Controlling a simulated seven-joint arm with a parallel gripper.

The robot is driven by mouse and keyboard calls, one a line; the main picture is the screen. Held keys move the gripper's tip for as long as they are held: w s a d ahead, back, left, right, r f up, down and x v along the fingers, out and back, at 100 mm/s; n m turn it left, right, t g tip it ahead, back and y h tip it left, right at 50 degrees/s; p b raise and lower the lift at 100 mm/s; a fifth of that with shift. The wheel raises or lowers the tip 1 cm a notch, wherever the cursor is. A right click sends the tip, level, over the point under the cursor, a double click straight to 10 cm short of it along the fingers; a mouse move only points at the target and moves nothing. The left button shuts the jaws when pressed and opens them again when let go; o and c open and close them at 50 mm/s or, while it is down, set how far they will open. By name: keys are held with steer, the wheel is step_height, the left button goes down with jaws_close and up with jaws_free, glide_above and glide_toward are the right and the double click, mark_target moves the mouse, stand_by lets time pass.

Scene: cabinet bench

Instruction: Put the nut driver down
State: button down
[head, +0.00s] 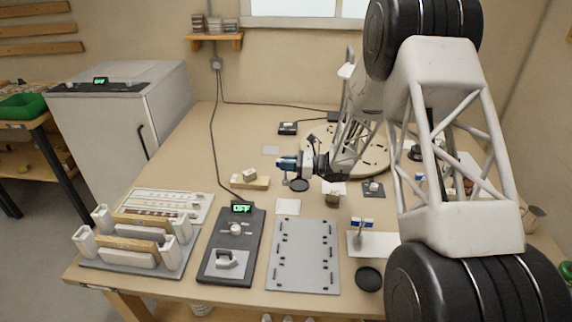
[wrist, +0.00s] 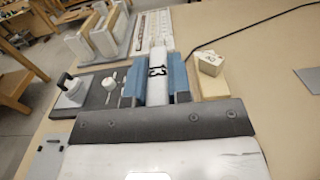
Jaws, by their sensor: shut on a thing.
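My gripper (head: 284,164) is over the middle of the bench in the head view, reaching to the left, with blue fingers. In the wrist view my gripper (wrist: 158,82) is shut on a white piece marked 13, which I take to be the nut driver (wrist: 157,62). The blue fingers lie on both sides of it. In the head view the nut driver is mostly hidden by the fingers, and I cannot make out its shaft. The gripper appears to be above the bench top (head: 245,155), but its exact height is unclear.
A wooden block with a pale piece (head: 250,180) lies left of my gripper. A black control box reading OFF (head: 231,250), a grey plate with slots (head: 304,255) and a rack of holders (head: 138,245) stand nearer the front.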

stand_by(0.4)
steer(key=s+d+f+m+t+h, duration=0.1)
steer(key=s+d+m+t, duration=0.15)
steer(key=d, duration=0.55)
steer(key=s+d+m+t+h, duration=0.15)
steer(key=d+t, duration=0.25)
steer(key=d, duration=0.4)
steer(key=s+d+f+m+t+h, duration=0.1)
steer(key=d+m+t, duration=0.2)
steer(key=d, duration=0.5)
steer(key=s+d+f+m+t+h, duration=0.1)
steer(key=s+d+m+t+h, duration=0.2)
steer(key=s+d, duration=0.3)
steer(key=s+d+f+m+t+h, duration=0.2)
steer(key=s+d, duration=0.4)
steer(key=d, duration=0.7)
steer(key=shift+s+d+m+t+h, duration=0.2)
steer(key=shift+d+m+t+h, duration=0.2)
steer(key=shift+m+t+h, duration=0.7)
steer(key=shift+w+n+g+h, duration=0.15)
steer(key=shift+n+g+h, duration=0.1)
steer(key=shift+n, duration=0.15)
steer(key=w+d, duration=0.2)
steer(key=w, duration=0.5)
steer(key=w+d+f, duration=0.1)
steer(key=w+d, duration=0.1)
steer(key=w, duration=0.6)
steer(key=shift+f, duration=0.25)
steer(key=shift+d+f, duration=0.1)
